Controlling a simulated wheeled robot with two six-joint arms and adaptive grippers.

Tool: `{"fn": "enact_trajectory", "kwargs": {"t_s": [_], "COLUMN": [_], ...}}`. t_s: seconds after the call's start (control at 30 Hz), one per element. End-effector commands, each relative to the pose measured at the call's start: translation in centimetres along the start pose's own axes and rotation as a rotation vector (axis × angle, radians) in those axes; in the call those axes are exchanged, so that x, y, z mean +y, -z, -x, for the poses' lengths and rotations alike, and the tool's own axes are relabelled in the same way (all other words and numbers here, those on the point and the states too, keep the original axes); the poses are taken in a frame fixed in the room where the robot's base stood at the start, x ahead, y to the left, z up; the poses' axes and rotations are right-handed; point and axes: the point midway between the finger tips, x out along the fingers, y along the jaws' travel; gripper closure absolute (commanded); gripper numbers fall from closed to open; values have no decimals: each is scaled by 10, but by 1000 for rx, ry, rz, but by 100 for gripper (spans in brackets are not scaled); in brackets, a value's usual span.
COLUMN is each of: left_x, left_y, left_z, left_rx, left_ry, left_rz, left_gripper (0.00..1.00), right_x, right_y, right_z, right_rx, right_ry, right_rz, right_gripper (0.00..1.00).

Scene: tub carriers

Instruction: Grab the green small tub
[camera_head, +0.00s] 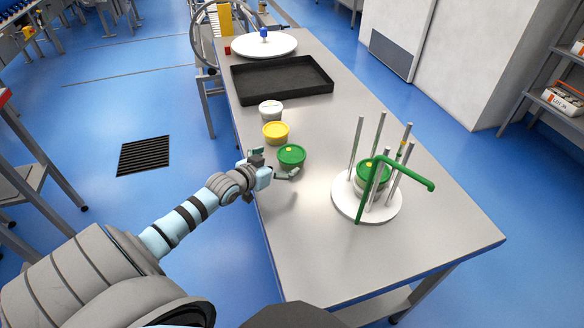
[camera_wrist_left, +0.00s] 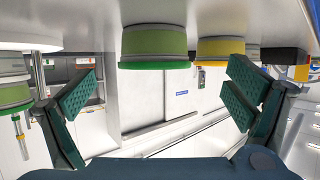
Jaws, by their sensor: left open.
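The small green tub (camera_head: 291,155) with a green lid stands on the steel table, in front of a yellow tub (camera_head: 276,132). My left gripper (camera_head: 274,164) is open just to its left, fingers pointing towards it, with nothing held. The left wrist view looks upside down. There the green tub (camera_wrist_left: 153,42) appears between the spread fingers of the gripper (camera_wrist_left: 163,78) and beyond their tips, with visible gaps at both sides. The yellow tub (camera_wrist_left: 220,48) is right of it. My right gripper is in no view.
A second green-lidded tub (camera_head: 373,168) sits among upright posts on a round white carrier (camera_head: 347,203) with a green hooked rod (camera_head: 407,171). A white-lidded tub (camera_head: 270,107), a black tray (camera_head: 322,89) and a white disc (camera_head: 247,45) are farther back. The table front is clear.

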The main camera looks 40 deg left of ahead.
Motion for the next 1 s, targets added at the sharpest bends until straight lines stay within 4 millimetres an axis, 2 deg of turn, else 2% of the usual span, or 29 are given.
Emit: {"fn": "enact_trajectory", "kwargs": {"t_s": [0.2, 0.3, 0.4, 0.57, 0.9, 0.93, 1.0], "left_x": [6, 7, 6, 6, 7, 7, 7], "left_y": [7, 6, 8, 10, 10, 10, 10], "left_z": [-35, -54, -60, -59, -59, -59, -59], "left_rx": [6, 3, 2, 1, 1, 1, 2], "left_ry": [-8, -9, -9, -8, -9, -9, -9], "left_rz": [3, 3, 0, -1, 0, 0, 0], "left_gripper": [3, 3, 3, 3, 58, 62, 62], "right_x": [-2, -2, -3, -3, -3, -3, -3], "right_y": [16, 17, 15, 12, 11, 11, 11], "right_z": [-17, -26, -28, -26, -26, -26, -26], "right_rx": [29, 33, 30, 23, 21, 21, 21], "right_ry": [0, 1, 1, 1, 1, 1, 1], "right_rz": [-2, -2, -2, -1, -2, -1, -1], "right_gripper": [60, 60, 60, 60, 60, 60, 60]}}
